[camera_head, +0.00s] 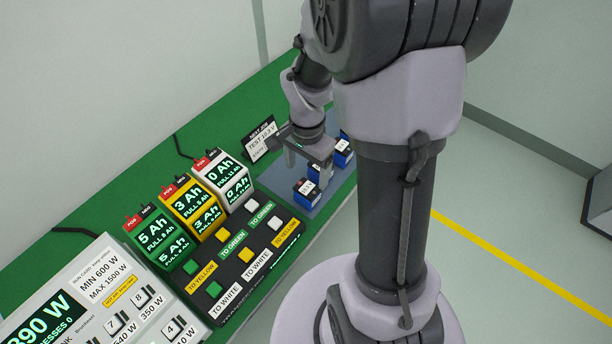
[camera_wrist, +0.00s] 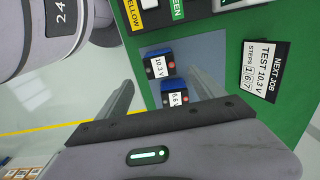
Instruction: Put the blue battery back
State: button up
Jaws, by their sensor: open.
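Two blue batteries with black tops and white labels stand on a blue-grey mat (camera_head: 276,181). One battery (camera_head: 307,191) stands nearer the button panel, and another (camera_head: 343,158) is farther right, partly behind my gripper. In the wrist view, a battery reading 10.3 V (camera_wrist: 158,66) stands above one whose label seems to read 6.6 V (camera_wrist: 173,98). My gripper (camera_head: 308,166) is open and empty over the mat, its fingers pointing down. In the wrist view my gripper's fingers (camera_wrist: 162,84) lie apart, one either side of the batteries; their height gap is unclear.
A black button panel (camera_head: 232,290) and white, yellow and green Ah-display units (camera_head: 198,208) stand left of the mat on the green bench. A "NEXT JOB, TEST 10.3 V" card (camera_wrist: 264,69) stands beside the mat. A keypad console (camera_head: 100,295) is at lower left.

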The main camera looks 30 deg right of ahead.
jog(key=s+a+r+n+t+y, duration=0.1)
jog(key=s+a+r+n+t, duration=0.2)
jog(key=a+r, duration=0.4)
jog(key=s+a+r+n+t+y, duration=0.1)
jog(key=s+a+r+n, duration=0.5)
jog(key=r, duration=0.6)
jog(key=shift+s+a+r+n+t, duration=0.35)
jog(key=shift+s+a+t, duration=0.5)
jog(key=shift+s, duration=0.3)
jog(key=shift+d+f+b, duration=0.1)
jog(key=shift+f+b, duration=0.1)
jog(key=shift+b, duration=0.1)
